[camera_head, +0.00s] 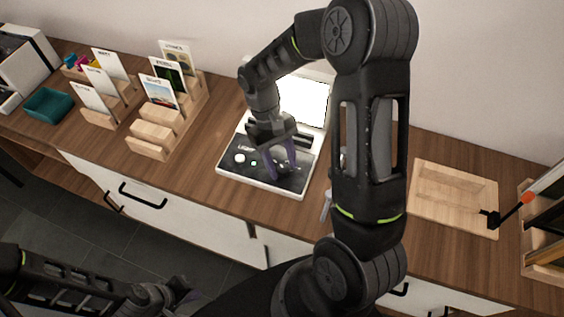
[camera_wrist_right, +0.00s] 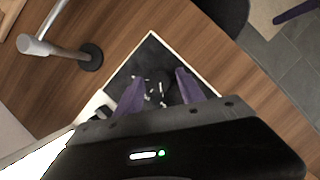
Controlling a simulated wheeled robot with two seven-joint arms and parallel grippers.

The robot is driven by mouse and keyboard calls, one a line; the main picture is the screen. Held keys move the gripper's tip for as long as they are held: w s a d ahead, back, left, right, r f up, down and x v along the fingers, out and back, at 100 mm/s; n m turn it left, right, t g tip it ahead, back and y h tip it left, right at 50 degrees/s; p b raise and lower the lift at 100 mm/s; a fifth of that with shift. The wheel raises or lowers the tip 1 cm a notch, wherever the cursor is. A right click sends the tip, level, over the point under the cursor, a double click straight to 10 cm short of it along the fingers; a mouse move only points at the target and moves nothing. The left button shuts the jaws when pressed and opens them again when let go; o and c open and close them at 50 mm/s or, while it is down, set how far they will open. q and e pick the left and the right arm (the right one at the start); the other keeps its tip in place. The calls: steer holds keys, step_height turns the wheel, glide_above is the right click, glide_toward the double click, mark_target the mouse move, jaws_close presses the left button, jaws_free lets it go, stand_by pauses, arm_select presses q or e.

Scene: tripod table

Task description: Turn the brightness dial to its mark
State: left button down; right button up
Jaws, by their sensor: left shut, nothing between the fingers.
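The control box has a black panel (camera_head: 239,169) in a white frame and lies on the wooden counter, with a bright white screen (camera_head: 303,101) behind it. My right gripper (camera_head: 282,166) points down over the right part of the panel. In the right wrist view its two purple fingers (camera_wrist_right: 160,92) stand apart, with a dark round dial (camera_wrist_right: 158,78) between and beyond them. White marks show around the dial. I cannot tell whether the fingers touch it, nor read its pointer. My left gripper (camera_head: 182,291) is shut and empty, low at the left, away from the counter.
Wooden card stands (camera_head: 150,148) and a teal tray (camera_head: 48,105) stand at the left. A wooden tray (camera_head: 455,174) lies at the right, near a black tool with an orange tip (camera_head: 526,198).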

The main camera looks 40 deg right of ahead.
steer(key=shift+o, duration=0.3)
steer(key=b+v, duration=0.1)
steer(key=v, duration=0.7)
steer(key=shift+f, duration=0.1)
stand_by(0.4)
